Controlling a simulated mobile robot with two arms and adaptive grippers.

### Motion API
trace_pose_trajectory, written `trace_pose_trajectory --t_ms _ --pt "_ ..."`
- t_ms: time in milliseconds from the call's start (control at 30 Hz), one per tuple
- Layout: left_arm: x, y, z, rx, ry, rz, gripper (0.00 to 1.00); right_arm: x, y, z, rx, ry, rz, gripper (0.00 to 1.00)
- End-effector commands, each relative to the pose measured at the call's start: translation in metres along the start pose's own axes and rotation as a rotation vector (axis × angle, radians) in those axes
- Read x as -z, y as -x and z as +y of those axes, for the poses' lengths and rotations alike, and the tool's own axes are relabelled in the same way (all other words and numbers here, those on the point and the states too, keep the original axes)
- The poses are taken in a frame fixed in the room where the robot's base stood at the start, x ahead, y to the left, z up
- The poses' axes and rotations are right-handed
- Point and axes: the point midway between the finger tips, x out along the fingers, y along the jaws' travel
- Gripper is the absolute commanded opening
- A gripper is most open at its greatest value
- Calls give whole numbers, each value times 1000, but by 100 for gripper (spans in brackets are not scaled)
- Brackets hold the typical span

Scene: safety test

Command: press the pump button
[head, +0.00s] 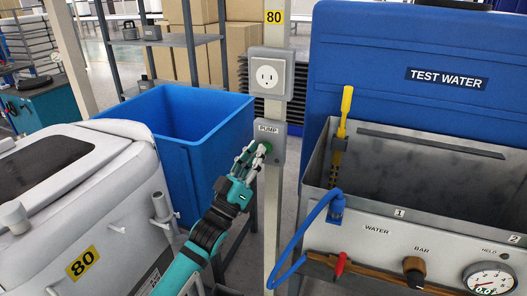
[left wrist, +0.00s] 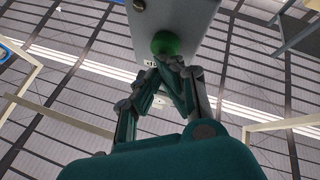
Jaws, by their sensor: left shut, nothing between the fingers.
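The pump box (head: 270,137) is a small grey box labelled PUMP on a pale post, below a power outlet. Its green pump button (head: 266,146) is partly hidden behind my fingers in the head view. In the left wrist view the round green button (left wrist: 166,43) sits on the grey box (left wrist: 190,15). My left gripper (head: 262,150) is shut and empty, with its fingertips right at the button. In the left wrist view the fingertips (left wrist: 168,62) overlap the button's lower edge; I cannot tell whether it is pushed in. My right gripper is not in view.
A blue bin (head: 185,120) and a grey-white machine marked 80 (head: 100,215) stand to the left. The outlet (head: 269,75) is just above.

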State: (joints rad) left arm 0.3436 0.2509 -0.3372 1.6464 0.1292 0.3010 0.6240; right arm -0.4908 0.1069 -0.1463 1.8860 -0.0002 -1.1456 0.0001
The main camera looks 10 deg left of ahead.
Motion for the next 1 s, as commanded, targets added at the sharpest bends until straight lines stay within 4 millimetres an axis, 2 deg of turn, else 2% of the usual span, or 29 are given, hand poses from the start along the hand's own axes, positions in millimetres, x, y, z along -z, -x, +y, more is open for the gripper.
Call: trace_pose_trajectory --t_ms 1000 --pt "-5 -7 -4 2 0 -2 0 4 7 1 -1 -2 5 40"
